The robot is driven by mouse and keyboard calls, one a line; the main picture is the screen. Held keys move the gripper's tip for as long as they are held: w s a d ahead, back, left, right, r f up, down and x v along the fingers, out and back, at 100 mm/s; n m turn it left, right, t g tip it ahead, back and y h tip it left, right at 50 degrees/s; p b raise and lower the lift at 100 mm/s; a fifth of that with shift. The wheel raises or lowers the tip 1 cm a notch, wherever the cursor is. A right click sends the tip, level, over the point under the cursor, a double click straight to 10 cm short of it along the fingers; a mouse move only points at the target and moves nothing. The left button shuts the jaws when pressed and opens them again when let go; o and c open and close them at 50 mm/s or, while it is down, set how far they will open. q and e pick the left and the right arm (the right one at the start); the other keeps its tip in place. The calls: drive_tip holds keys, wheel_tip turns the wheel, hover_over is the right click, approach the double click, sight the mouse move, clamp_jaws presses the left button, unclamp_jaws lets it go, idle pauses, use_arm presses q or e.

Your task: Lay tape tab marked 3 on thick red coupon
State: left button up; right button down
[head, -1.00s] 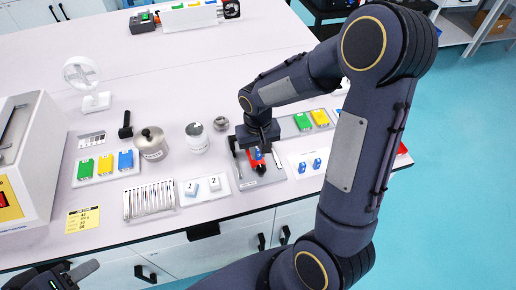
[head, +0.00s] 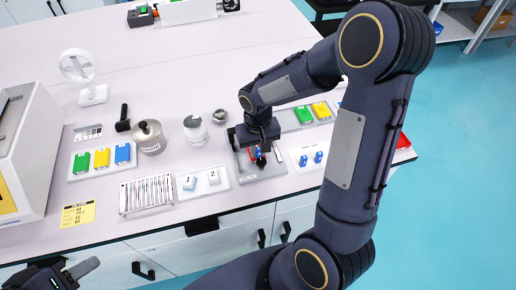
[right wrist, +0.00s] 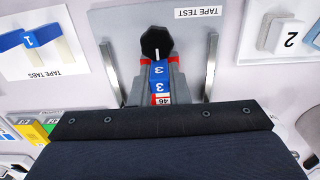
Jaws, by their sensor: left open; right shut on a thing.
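My right gripper (right wrist: 158,82) is shut on the blue tape tab marked 3 (right wrist: 159,75), over the grey plate labelled TAPE TEST (right wrist: 120,22). Red parts (right wrist: 146,61) show beside the fingertips, and a red piece with a white label reading 46 (right wrist: 161,101) shows between the fingers. I cannot tell whether the tab touches the red coupon, which is mostly hidden. In the head view the right gripper (head: 262,153) is low over this plate (head: 270,171). My left gripper (head: 72,275) is open and empty at the bottom left, off the table's front edge.
A black knob-like part (right wrist: 157,43) stands close beyond the fingertips. The TAPE TABS card (head: 299,163) with blue tabs lies to the right. A card with blocks 1 and 2 (head: 202,193) lies left. Metal containers (head: 150,137) stand behind. The table's front edge is close.

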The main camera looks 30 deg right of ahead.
drive_tip(key=shift+f, duration=0.15)
drive_tip(key=c, duration=1.3)
unclamp_jaws()
drive_tip(key=shift+r+p, duration=2.2)
drive_tip(key=shift+r, duration=0.9)
drive_tip(key=s+a+r+t+y, duration=0.2)
drive_tip(key=s+r, duration=0.4)
drive_tip(key=s, duration=0.2)
drive_tip(key=s+a+r+n+t+y, duration=0.1)
drive_tip(key=s+a+r+t, duration=0.1)
drive_tip(key=s+r, duration=0.5)
drive_tip(key=shift+s+t+y, duration=0.4)
drive_tip(key=shift+s+t, duration=0.4)
drive_tip(key=shift+s, duration=0.2)
